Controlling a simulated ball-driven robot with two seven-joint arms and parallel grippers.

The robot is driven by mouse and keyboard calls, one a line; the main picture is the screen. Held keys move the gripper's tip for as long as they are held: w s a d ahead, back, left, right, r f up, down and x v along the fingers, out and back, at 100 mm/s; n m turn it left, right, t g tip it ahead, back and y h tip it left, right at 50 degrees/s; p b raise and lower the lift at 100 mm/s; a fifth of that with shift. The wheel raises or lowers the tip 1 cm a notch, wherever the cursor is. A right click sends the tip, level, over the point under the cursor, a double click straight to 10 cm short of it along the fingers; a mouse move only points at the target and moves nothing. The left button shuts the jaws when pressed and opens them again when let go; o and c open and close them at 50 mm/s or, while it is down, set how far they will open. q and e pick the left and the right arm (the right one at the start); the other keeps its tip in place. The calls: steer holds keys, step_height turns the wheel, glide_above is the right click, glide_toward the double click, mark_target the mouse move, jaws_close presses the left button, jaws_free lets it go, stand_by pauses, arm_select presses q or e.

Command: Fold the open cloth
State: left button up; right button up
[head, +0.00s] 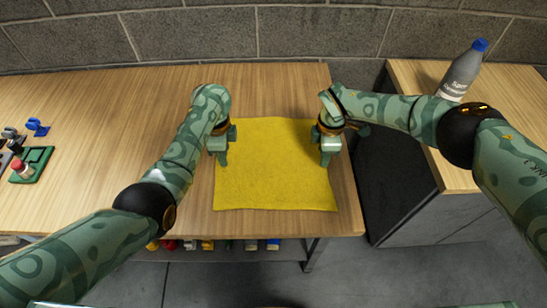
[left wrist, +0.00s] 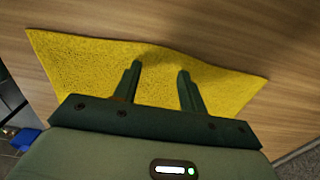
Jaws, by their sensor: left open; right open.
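A yellow cloth (head: 272,170) lies spread open and mostly flat on the wooden table, near its right end. My left gripper (head: 222,160) is at the cloth's left edge, pointing down. In the left wrist view the left gripper (left wrist: 157,72) is open, its two fingers apart over the cloth (left wrist: 155,92), which bulges slightly near the fingertips. My right gripper (head: 326,160) is at the cloth's right edge, pointing down and open. I cannot tell whether either gripper touches the cloth. The grippers hide small parts of both side edges.
A grey bottle with a blue cap (head: 463,70) stands on a second wooden surface at the right, across a dark gap. Small items and a green tray (head: 32,165) lie at the far left. The table (head: 110,120) left of the cloth is mostly clear. A brick wall (head: 190,35) stands behind.

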arm_select(q)
steer(key=shift+s+f, duration=0.1)
steer(key=shift+f, duration=0.1)
arm_select(e)
steer(key=shift+f, duration=0.2)
arm_select(q)
steer(key=shift+f, duration=0.15)
arm_select(e)
steer(key=shift+f, duration=0.15)
arm_select(q)
steer(key=shift+s, duration=0.1)
jaws_close()
arm_select(e)
steer(key=shift+s, duration=0.15)
jaws_close()
